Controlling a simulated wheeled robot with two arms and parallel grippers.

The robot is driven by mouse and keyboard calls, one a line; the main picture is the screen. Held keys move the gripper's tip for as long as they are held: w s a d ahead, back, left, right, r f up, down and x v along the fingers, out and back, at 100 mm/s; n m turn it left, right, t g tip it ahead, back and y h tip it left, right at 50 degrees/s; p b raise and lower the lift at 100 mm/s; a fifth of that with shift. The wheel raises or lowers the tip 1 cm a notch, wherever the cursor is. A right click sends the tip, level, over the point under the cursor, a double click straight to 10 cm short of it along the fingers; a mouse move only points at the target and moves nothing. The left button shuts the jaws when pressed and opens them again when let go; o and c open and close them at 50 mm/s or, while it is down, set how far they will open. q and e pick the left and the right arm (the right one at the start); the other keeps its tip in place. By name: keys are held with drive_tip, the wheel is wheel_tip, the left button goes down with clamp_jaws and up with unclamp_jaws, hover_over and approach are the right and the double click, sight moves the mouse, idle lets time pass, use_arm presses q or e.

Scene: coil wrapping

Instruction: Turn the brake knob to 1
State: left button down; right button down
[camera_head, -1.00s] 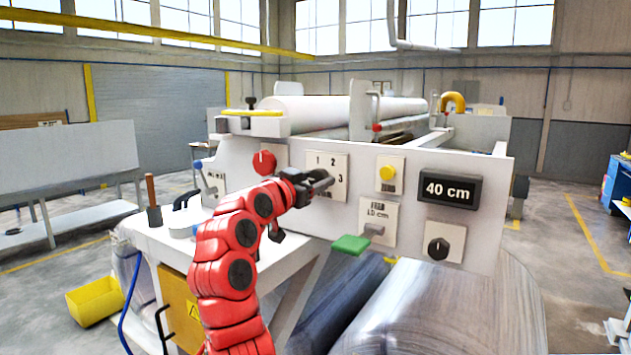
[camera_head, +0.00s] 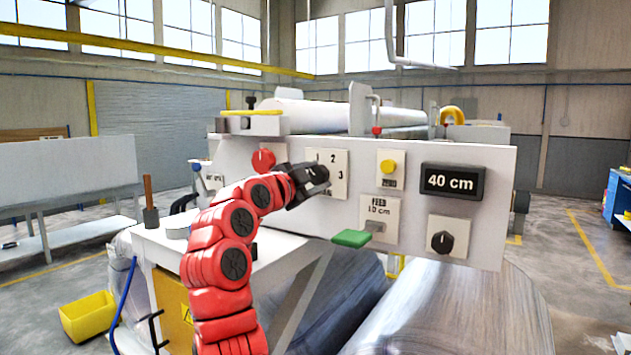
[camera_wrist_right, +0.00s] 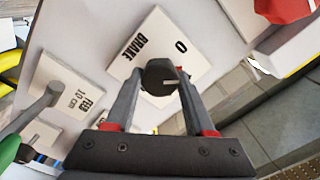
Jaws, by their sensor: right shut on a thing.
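The brake plate (camera_head: 340,158) is a pale panel on the machine front. In the head view 2 and 3 show clearly on it, 1 only partly. My right gripper (camera_head: 318,174) covers its lower left part and the knob. In the right wrist view my right gripper (camera_wrist_right: 160,88) is shut on the black brake knob (camera_wrist_right: 160,73), one finger on each side. My left gripper is not in view.
A red knob (camera_head: 263,161) sits left of the brake plate. To the right are a yellow button (camera_head: 389,167), a 40 cm display (camera_head: 452,181), the feed plate (camera_head: 378,212) and another black knob (camera_head: 442,242). A green handle (camera_head: 351,238) sticks out below.

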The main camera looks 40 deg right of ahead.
drive_tip(key=shift+f+m, duration=0.1)
drive_tip(key=shift+m, duration=1.5)
drive_tip(key=shift+c, duration=1.3)
unclamp_jaws()
drive_tip(key=shift+s+a, duration=0.15)
drive_tip(key=shift+a, duration=0.35)
drive_tip(key=b+v, duration=0.4)
drive_tip(key=v, duration=1.2)
drive_tip(key=shift+a+b, duration=0.2)
drive_tip(key=shift+b, duration=0.2)
drive_tip(key=shift+f, duration=0.1)
